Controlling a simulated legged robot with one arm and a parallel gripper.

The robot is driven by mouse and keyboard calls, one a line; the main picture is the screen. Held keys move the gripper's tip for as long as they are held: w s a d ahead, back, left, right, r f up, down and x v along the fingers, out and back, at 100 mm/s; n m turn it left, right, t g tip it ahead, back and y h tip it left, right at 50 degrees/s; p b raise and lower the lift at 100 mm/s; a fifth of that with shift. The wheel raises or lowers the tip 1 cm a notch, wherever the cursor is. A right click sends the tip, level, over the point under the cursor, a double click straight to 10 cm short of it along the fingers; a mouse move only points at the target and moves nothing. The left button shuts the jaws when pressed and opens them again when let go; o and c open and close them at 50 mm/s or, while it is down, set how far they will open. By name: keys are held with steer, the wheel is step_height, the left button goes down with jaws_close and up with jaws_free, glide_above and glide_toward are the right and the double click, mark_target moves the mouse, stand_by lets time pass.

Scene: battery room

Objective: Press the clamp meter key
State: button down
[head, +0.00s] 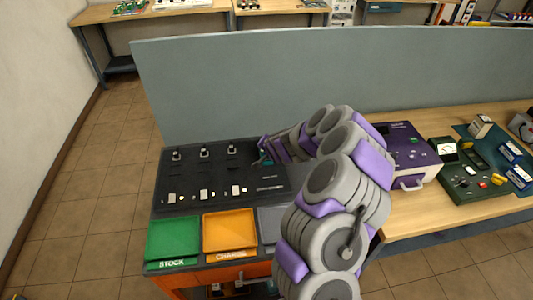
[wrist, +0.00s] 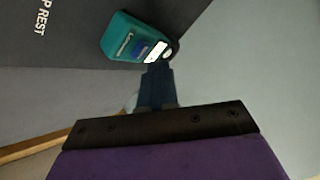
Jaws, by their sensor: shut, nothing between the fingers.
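The teal clamp meter (wrist: 125,38) lies on the dark panel in the wrist view, near the printed words ending in "REST". Its face carries a blue patch (wrist: 139,50) and a bright white patch (wrist: 156,53); I cannot tell which is the key. My gripper (wrist: 158,72) is shut and empty, its tip right at the white end of the meter. I cannot tell whether it touches. In the head view only a small teal part of the meter (head: 266,157) shows beside the end of my arm, which hides the rest.
The black panel (head: 215,194) holds several small fittings. A green STOCK tray (head: 173,239) and an orange tray (head: 230,231) sit in front. A grey partition (head: 240,80) stands close behind. A purple case (head: 407,150) and a green instrument case (head: 470,185) are on the right-hand bench.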

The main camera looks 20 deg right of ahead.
step_height(320, 180, up, 5)
steer(key=p, duration=0.4)
stand_by(0.3)
stand_by(0.6)
